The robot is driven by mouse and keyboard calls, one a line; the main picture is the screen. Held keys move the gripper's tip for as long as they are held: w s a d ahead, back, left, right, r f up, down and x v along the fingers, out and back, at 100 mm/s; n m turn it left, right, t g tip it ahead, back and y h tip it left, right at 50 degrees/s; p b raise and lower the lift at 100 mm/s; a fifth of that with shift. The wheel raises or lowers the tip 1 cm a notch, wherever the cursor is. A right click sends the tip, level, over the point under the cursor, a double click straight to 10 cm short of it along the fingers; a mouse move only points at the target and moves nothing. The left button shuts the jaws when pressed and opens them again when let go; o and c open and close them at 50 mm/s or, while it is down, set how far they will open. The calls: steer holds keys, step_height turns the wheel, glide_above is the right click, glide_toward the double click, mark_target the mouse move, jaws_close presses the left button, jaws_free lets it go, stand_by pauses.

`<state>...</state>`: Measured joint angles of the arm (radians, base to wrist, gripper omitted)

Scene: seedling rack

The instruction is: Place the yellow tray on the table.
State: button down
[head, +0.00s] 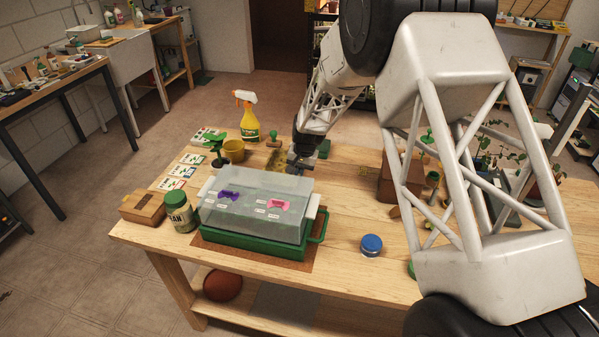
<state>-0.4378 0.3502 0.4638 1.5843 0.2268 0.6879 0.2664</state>
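A flat yellow thing (262,159), probably the yellow tray, shows on or just above the far part of the wooden table (345,190). It is small and partly hidden behind the clear-lidded box. My gripper (293,167) points down just right of it, behind the box's far right corner. I cannot tell whether the fingers touch the yellow thing, or whether they are open or shut.
The green-based box with a clear lid (262,242) stands on a brown mat at the front.

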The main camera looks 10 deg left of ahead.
steer(key=c, duration=1.8)
jaws_free()
steer(key=shift+f, duration=0.1)
steer(key=o, duration=0.4)
steer(key=shift+o, duration=0.2)
step_height(320, 180, up, 12)
steer(key=d, duration=0.2)
